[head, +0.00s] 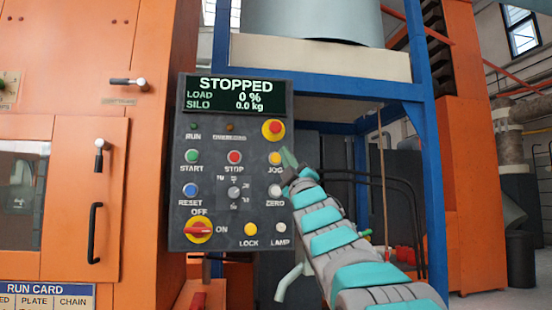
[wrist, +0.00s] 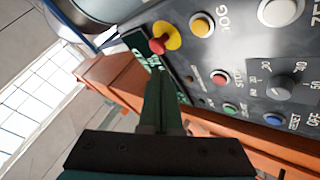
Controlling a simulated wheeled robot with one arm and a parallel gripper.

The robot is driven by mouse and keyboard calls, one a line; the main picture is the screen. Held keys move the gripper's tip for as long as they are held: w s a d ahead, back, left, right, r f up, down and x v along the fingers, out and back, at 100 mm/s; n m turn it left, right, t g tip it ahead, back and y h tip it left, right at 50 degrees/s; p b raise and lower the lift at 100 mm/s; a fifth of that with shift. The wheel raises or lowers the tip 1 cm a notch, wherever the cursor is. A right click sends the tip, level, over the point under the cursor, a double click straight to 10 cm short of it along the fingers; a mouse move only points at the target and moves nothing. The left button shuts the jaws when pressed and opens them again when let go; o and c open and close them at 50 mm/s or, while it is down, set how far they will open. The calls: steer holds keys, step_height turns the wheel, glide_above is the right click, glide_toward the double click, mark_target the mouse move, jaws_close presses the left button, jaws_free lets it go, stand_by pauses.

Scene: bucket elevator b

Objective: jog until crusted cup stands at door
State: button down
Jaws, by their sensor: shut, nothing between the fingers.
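The dark control panel (head: 215,215) hangs in the middle of the head view. Its display (head: 236,95) reads STOPPED, LOAD 0 %, SILO 0.0 kg. The yellow JOG button (head: 275,158) is at the panel's right side and also shows in the wrist view (wrist: 201,25). My gripper (head: 288,158) is shut and empty, just right of the JOG button in the head view; I cannot tell if it touches the panel. In the wrist view its fingers (wrist: 158,85) lie left of the buttons. The orange door (head: 75,150) is at the left. No crusted cup is visible.
A red-and-yellow emergency stop (head: 273,130) sits above JOG. The white ZERO button (head: 275,191) is below it, and the red STOP button (head: 234,157) is to its left. The red main switch (head: 198,230) points toward ON. A blue frame post (head: 437,190) stands right of my arm.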

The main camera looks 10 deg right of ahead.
mark_target(276, 158)
steer(key=w+p, duration=0.3)
steer(key=w, duration=0.4)
steer(key=shift+w, duration=0.35)
steer(key=shift+w, duration=0.2)
stand_by(1.6)
steer(key=shift+w, duration=0.25)
steer(key=shift+w, duration=0.4)
stand_by(0.7)
steer(key=shift+s, duration=0.1)
steer(key=shift+s+b, duration=0.5)
steer(key=shift+s, duration=0.25)
